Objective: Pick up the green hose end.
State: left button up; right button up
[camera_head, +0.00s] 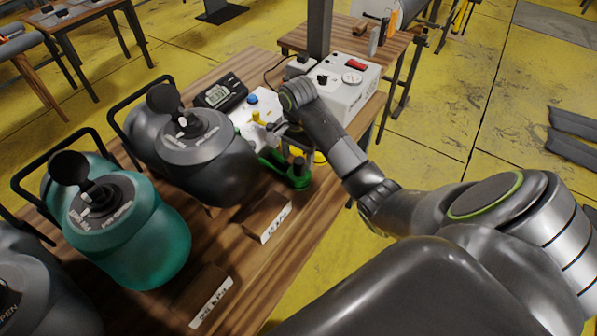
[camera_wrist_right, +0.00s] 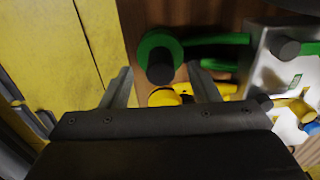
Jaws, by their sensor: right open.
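The green hose end (camera_head: 298,180) is a round green piece with a black centre, near the right edge of the wooden table in the head view. A green hose (camera_head: 272,158) runs from it toward a white block (camera_head: 258,108). In the right wrist view the green hose end (camera_wrist_right: 160,55) lies just beyond the fingertips, roughly in line with the gap between them. My right gripper (camera_wrist_right: 162,85) is open and empty; it also shows in the head view (camera_head: 294,140), above and close to the hose end. My left gripper is out of view.
A yellow hose end (camera_wrist_right: 165,97) lies beside the green one, partly under my gripper. A grey rounded body (camera_head: 200,155) and a teal one (camera_head: 140,245) stand left. Labelled wooden blocks (camera_head: 262,220) line the table's front.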

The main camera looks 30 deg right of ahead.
aim_at(299, 160)
jog(key=shift+d+f+b, duration=0.25)
jog(key=shift+f+b, duration=0.65)
jog(key=shift+f, duration=0.25)
jog(key=shift+w+d+f, duration=0.1)
jog(key=shift+f, duration=0.25)
jog(key=shift+f+p, duration=0.3)
jog(key=shift+f, duration=0.5)
jog(key=c, duration=1.1)
